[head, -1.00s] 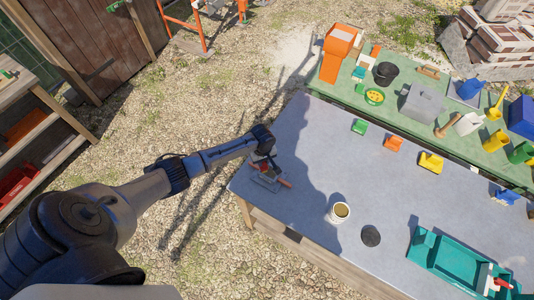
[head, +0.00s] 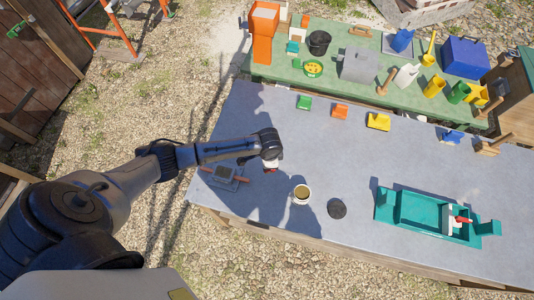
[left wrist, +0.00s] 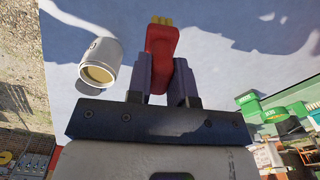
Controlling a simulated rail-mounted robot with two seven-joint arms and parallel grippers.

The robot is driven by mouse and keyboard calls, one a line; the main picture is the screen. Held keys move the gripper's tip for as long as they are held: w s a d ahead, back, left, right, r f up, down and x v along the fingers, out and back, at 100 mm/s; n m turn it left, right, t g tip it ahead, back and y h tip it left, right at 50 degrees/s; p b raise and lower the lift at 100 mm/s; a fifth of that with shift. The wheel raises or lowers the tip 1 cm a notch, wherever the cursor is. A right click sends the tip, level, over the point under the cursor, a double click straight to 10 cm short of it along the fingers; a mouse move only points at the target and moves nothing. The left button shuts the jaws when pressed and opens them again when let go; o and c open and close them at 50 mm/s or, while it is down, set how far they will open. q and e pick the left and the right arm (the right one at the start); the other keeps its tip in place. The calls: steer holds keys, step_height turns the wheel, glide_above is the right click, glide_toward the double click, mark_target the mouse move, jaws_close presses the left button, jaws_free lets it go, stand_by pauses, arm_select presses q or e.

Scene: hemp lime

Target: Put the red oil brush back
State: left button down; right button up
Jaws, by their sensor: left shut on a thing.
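My left gripper (head: 270,163) is above the left part of the grey table. In the left wrist view its two fingers (left wrist: 160,78) are shut on the red oil brush (left wrist: 160,45), which has yellow bristles pointing away from the palm. In the head view only a small red bit of the brush (head: 271,170) shows below the gripper. A white pot (head: 302,193) with a yellowish-brown inside stands just right of the gripper; it also shows in the left wrist view (left wrist: 98,65), left of the brush. My right gripper is not in view.
A flat grey tool with an orange handle (head: 223,174) lies left of the gripper. A black disc (head: 337,208) lies right of the pot. A teal tray (head: 402,213) holds a red-and-white item. A green table (head: 340,92) behind carries several tools and containers.

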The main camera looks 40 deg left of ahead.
arm_select(q)
steer(key=m, duration=0.2)
steer(key=shift+m, duration=1.3)
steer(key=shift+r+p, duration=0.1)
steer(key=shift+p, duration=0.3)
steer(key=shift+f+b, duration=1.15)
steer(key=shift+f, duration=0.95)
steer(key=shift+f+b, duration=1.35)
steer(key=shift+f, duration=0.85)
steer(key=shift+f, duration=0.1)
